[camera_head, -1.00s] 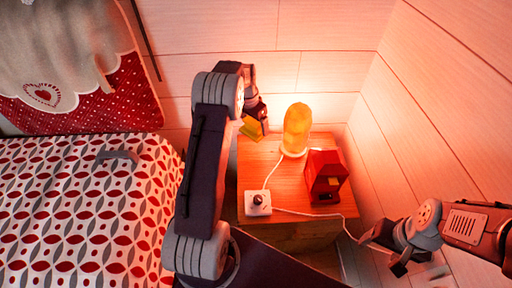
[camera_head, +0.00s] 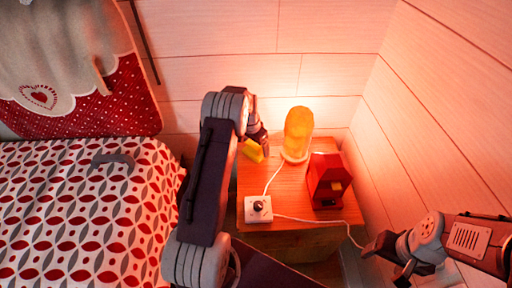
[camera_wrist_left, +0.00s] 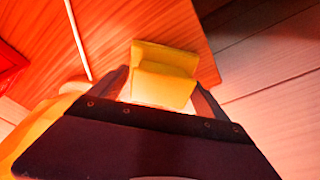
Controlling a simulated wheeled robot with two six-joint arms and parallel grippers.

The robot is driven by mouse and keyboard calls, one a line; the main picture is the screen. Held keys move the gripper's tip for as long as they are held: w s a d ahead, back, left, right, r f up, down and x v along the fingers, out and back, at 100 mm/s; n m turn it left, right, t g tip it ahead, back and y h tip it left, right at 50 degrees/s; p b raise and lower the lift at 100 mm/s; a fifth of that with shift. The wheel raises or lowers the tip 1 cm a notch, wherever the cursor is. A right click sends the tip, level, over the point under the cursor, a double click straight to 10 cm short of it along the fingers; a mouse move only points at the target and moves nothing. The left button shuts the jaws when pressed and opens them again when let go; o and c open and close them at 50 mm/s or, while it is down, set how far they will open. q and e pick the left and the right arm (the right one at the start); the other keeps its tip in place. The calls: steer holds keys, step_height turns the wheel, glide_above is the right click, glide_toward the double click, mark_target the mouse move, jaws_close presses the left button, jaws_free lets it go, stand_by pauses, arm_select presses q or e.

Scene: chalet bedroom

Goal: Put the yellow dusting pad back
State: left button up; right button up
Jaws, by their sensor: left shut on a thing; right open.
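The yellow dusting pad (camera_head: 252,150) is held by my left gripper (camera_head: 260,146) near the back left corner of the wooden nightstand (camera_head: 257,180). In the left wrist view the yellow pad (camera_wrist_left: 165,75) sits between the two fingers, over the nightstand's edge. The left gripper is shut on it. I cannot tell its exact height above the top. My right gripper (camera_head: 385,262) is open and empty, low at the right, beyond the nightstand's right side.
A glowing orange lamp (camera_head: 298,133) stands right of the pad. A red house-shaped box (camera_head: 325,180) stands at the nightstand's right. A white switch box (camera_head: 258,209) with a dark knob and cable sits at the front left. A patterned bed (camera_head: 80,220) is at the left.

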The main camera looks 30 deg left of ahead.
mark_target(252, 146)
arm_select(q)
steer(key=o, duration=1.3)
steer(key=shift+r, duration=0.1)
steer(key=r+p, duration=0.1)
steer(key=r, duration=0.3)
steer(key=s+r+p, duration=0.1)
steer(key=r, duration=0.3)
steer(key=s+r+p, duration=0.1)
steer(key=r, duration=0.2)
steer(key=shift+s+a+r, duration=0.2)
steer(key=shift+r, duration=0.2)
steer(key=s+d+n, duration=0.1)
steer(key=s+d, duration=0.4)
steer(key=s, duration=0.3)
steer(key=s+d+n, duration=0.1)
steer(key=s+d, duration=0.4)
steer(key=s, duration=0.3)
steer(key=s+d+r+n+g, duration=0.1)
steer(key=s+d, duration=0.4)
steer(key=s, duration=0.3)
steer(key=shift+d, duration=0.35)
